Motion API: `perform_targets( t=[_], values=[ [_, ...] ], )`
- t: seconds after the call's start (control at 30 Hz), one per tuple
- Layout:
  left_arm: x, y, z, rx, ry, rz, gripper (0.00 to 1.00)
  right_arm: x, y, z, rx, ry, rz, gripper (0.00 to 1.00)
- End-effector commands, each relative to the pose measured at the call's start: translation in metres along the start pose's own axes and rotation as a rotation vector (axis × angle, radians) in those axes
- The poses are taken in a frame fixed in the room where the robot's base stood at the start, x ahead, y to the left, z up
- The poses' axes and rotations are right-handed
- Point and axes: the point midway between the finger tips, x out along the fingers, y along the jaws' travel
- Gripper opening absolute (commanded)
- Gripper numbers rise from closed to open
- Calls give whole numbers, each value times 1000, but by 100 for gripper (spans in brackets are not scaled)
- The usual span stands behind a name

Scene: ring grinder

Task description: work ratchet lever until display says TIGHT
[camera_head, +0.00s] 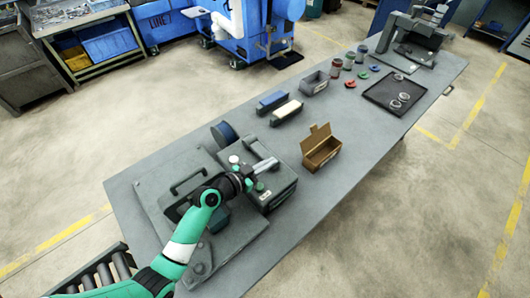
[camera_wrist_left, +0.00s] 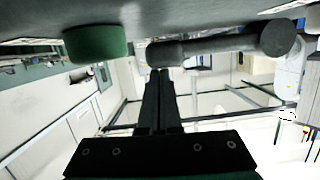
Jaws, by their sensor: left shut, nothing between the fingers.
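The grey machine (camera_head: 275,188) stands on the near part of the bench, with a light grey bar-like part (camera_head: 265,164) on top. My left gripper (camera_head: 247,183) is over the machine, close to that part. In the left wrist view, my shut, empty fingers (camera_wrist_left: 158,74) point at a dark grey lever (camera_wrist_left: 215,45) with a round knob at its right end. The fingertips are just below the lever's left part; I cannot tell whether they touch. A green round knob (camera_wrist_left: 97,43) is to the left of the lever. No display text is readable. My right gripper is not in view.
A brown open box (camera_head: 321,152) stands right of the machine. The bench's near right part is clear.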

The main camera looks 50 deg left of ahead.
Motion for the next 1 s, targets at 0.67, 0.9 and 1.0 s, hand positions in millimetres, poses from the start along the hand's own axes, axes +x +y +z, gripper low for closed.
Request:
perform_targets(
  t=[0.67, 0.9, 1.0],
  values=[
    [-76, 0, -39, 1, -2, 5, 0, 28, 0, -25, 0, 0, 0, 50],
    [-105, 0, -40, 2, 0, 7, 0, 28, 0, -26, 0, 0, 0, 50],
    [-107, 0, -40, 2, 0, 9, 0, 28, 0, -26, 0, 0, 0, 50]
  ],
)
